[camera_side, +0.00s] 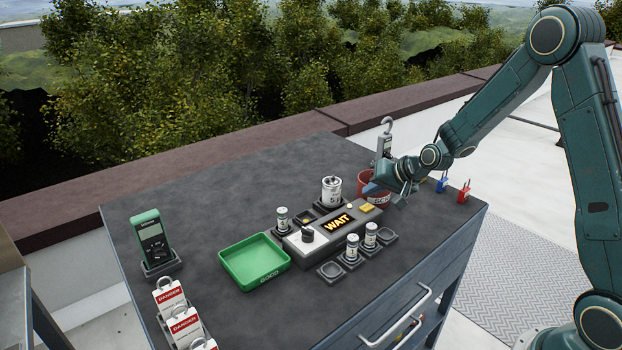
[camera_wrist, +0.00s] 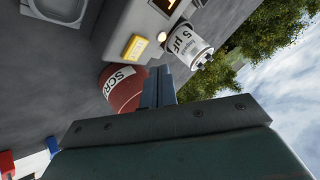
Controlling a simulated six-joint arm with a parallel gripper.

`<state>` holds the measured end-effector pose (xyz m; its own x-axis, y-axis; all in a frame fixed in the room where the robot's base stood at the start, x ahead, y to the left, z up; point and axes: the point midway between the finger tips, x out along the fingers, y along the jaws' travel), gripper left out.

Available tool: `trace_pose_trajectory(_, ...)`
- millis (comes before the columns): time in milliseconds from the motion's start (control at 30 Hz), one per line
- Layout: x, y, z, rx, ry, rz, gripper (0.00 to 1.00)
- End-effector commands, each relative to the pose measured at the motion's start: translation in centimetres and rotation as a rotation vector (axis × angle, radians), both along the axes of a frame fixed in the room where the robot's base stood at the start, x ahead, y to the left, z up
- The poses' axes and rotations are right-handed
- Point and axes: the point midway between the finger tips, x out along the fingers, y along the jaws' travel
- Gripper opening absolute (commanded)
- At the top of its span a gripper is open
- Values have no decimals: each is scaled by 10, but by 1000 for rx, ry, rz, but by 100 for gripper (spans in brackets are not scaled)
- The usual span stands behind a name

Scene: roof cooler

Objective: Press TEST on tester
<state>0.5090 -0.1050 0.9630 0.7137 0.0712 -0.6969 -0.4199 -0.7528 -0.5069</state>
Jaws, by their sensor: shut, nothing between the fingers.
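The tester (camera_side: 330,240) is a long grey box on the dark bench. Its display reads WAIT in yellow letters, and a dark-and-white knob (camera_side: 307,235) stands at its left end. A yellow button (camera_side: 367,207) is at its right end and shows in the wrist view (camera_wrist: 134,47); its lettering is too small to read. A small pale round lamp (camera_wrist: 161,36) sits beside it. My gripper (camera_side: 372,188) is past the tester's right end, above the red scrap bin. In the wrist view its fingers (camera_wrist: 159,70) are together and empty, apart from the button.
The red SCRAP bin (camera_wrist: 124,90) is close under my gripper. A white canister (camera_side: 331,190) stands behind the tester, and small cylinders (camera_side: 352,246) sit in holders in front. A green GOOD tray (camera_side: 254,262) is left. A hook-topped device (camera_side: 384,142) stands behind the bin.

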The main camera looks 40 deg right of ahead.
Motion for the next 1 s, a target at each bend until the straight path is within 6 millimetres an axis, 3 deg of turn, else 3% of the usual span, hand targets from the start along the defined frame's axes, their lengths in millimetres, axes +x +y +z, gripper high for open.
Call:
trace_pose_trajectory(400, 0, 0, 28, -1, -2, -1, 0)
trace_pose_trajectory(1000, 0, 0, 31, 1, 0, -1, 0)
